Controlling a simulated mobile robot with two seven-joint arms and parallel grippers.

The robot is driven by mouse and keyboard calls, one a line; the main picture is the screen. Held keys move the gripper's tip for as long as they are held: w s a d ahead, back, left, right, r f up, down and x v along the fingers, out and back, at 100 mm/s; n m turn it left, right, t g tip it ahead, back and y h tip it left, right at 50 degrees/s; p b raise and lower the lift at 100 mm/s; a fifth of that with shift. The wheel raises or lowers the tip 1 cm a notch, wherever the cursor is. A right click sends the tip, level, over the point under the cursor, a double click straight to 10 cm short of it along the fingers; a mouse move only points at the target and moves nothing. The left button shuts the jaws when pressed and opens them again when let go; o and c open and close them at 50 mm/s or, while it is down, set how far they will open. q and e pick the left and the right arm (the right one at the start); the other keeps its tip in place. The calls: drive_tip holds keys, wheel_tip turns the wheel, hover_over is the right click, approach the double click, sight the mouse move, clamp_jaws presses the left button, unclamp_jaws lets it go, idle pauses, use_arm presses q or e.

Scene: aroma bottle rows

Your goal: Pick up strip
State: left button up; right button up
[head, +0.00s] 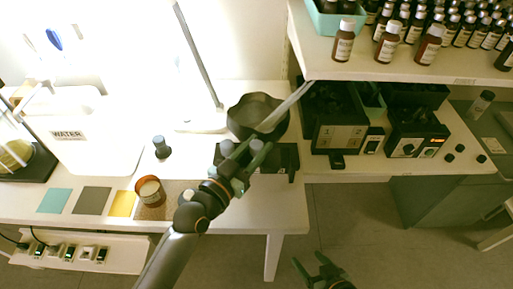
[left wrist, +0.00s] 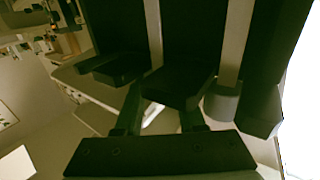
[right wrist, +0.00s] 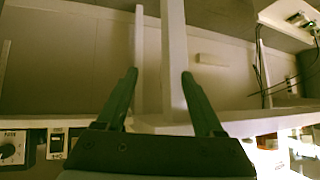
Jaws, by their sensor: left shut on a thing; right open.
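A pale narrow strip (head: 290,103) slants over a dark round bowl (head: 250,108) in the head view, its lower end at my left gripper. My left gripper (head: 244,152) is shut on it, just in front of the bowl; the fingers hide the held end. In the left wrist view the dark fingers (left wrist: 160,112) show close up, and the held strip is hard to make out there. My right gripper (head: 316,268) is open and low in front of the table. In the right wrist view its fingers (right wrist: 160,75) stand apart with nothing gripped.
A brown jar (head: 150,190) stands by coloured squares (head: 92,201) on the table's left. A dark stand (head: 282,157) lies behind my left gripper. A shelf (head: 420,70) with several brown bottles (head: 388,42) overhangs dark devices (head: 338,118) at right. The floor in front is clear.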

use_arm(q)
drive_tip(key=shift+r, duration=0.1)
drive_tip(key=shift+c, duration=0.2)
drive_tip(key=shift+r+p, duration=0.85)
drive_tip(key=shift+p, duration=0.15)
wheel_tip(320, 180, up, 6)
drive_tip(key=p, duration=0.7)
drive_tip(key=shift+r, duration=0.25)
wheel_tip(320, 180, up, 10)
drive_tip(key=p, duration=0.8)
drive_tip(key=shift+f, duration=0.2)
use_arm(e)
drive_tip(key=s+d+r, duration=0.1)
drive_tip(key=r, duration=0.5)
drive_tip(key=d+r+h, duration=0.1)
drive_tip(key=d+r, duration=0.1)
drive_tip(key=r, duration=0.5)
drive_tip(key=shift+s+d+r+m, duration=0.25)
drive_tip(key=shift+s+r+m, duration=0.05)
drive_tip(key=shift+s+m, duration=0.1)
